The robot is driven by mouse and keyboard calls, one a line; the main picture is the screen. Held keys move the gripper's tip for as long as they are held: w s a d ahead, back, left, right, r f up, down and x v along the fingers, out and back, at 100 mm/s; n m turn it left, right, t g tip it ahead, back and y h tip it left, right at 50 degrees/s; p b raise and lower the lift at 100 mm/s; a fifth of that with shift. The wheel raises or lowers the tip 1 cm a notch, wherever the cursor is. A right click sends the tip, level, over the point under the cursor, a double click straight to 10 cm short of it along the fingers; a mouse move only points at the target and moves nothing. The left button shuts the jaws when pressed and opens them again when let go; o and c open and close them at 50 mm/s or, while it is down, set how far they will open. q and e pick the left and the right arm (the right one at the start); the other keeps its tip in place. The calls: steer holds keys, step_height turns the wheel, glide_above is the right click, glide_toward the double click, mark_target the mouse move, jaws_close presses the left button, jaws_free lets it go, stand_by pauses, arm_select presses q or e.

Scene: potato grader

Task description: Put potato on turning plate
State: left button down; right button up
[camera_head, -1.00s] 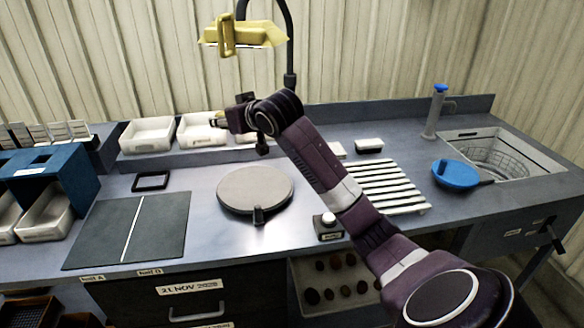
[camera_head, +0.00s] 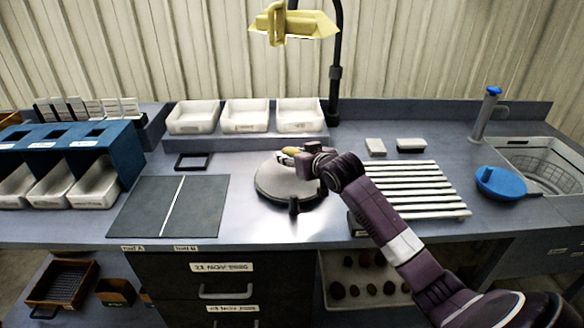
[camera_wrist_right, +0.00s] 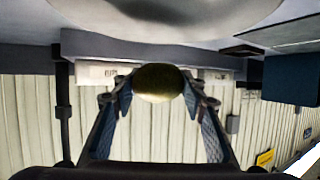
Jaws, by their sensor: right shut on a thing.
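My right gripper (camera_head: 297,155) is shut on a yellowish-brown potato (camera_head: 291,150). In the head view they are over the back part of the round grey turning plate (camera_head: 275,182). In the right wrist view the potato (camera_wrist_right: 159,82) sits between the two fingertips of the gripper (camera_wrist_right: 155,90). The pale plate (camera_wrist_right: 165,10) fills the top of that view, apart from the potato. My right forearm crosses the plate's right side in the head view. My left gripper is not in view.
White trays (camera_head: 246,116) stand on the back ledge. A dark mat (camera_head: 165,207) lies left of the plate and a white slatted rack (camera_head: 415,190) right of it. A yellow lamp (camera_head: 292,25) hangs above. A blue round-topped item (camera_head: 500,183) stands near the sink (camera_head: 548,170).

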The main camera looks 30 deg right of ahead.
mark_target(292, 176)
steer(key=shift+f, duration=2.3)
steer(key=shift+f, duration=0.15)
steer(key=o, duration=1.2)
steer(key=shift+s+r, duration=0.15)
steer(key=shift+r, duration=0.05)
steer(key=v, duration=1.1)
steer(key=shift+s+r+b, duration=0.15)
steer(key=shift+s+b, duration=0.15)
steer(key=shift+b, duration=0.05)
